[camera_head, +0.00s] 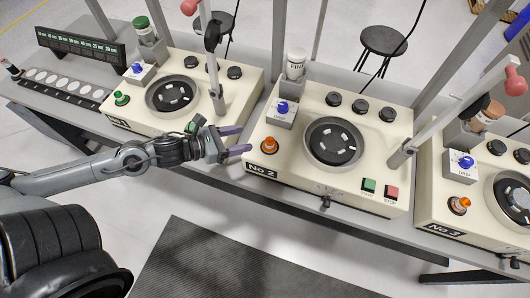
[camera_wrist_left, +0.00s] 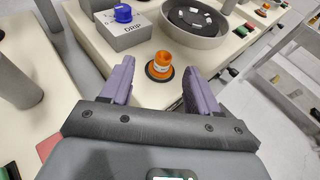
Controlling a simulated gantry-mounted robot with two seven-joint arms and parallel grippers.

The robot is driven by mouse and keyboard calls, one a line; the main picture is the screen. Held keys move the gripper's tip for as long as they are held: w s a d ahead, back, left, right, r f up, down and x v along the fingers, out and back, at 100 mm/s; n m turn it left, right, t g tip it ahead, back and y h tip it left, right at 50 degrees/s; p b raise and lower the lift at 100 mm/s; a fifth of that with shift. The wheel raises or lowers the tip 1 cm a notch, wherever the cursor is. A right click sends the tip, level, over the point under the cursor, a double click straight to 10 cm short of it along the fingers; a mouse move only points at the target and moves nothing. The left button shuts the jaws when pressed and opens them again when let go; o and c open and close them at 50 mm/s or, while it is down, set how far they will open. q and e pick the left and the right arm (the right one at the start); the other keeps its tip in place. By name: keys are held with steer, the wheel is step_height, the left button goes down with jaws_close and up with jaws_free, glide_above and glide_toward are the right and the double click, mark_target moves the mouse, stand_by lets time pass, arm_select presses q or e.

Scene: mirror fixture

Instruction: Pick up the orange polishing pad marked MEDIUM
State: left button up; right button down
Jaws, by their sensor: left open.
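No pad with a readable MEDIUM mark shows in either view. A small orange knob-like piece (camera_head: 269,146) on a dark round base stands at the front left of the No 2 machine (camera_head: 345,190). The piece also shows in the left wrist view (camera_wrist_left: 162,62), upright, just beyond and between my fingertips. A similar orange piece (camera_head: 459,205) stands on the No 3 machine. My left gripper (camera_head: 243,140) is open and empty, its purple fingers pointing at the No 2 machine's orange piece without visible contact. My right gripper is not in view.
A drip box with a blue knob (camera_head: 283,108) stands behind the orange piece, beside a round polishing bowl (camera_head: 333,142). A white FIN bottle (camera_head: 295,64) and a jointed post (camera_head: 405,150) rise nearby. Green (camera_head: 369,186) and red (camera_head: 391,193) buttons sit at the front right.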

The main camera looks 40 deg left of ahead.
mark_target(270, 142)
arm_select(q)
steer(key=shift+d+f+b, duration=0.25)
steer(key=shift+f+b, duration=0.15)
steer(key=shift+f, duration=0.8)
steer(key=shift+w+d+f, duration=0.1)
steer(key=shift+f, duration=0.05)
steer(key=shift+b+x, duration=0.9)
steer(key=shift+x, duration=1.45)
steer(key=shift+w, duration=0.1)
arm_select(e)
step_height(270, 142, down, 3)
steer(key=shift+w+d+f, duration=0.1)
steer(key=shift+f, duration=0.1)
arm_select(q)
steer(key=shift+w, duration=0.1)
steer(key=shift+w+d+f+b, duration=0.3)
steer(key=shift+w+f+b, duration=0.05)
steer(key=shift+w, duration=0.1)
steer(key=shift+b+x, duration=0.3)
steer(key=shift+x, duration=1.55)
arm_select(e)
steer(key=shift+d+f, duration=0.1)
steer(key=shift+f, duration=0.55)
arm_select(q)
steer(key=shift+s+d+f, duration=0.15)
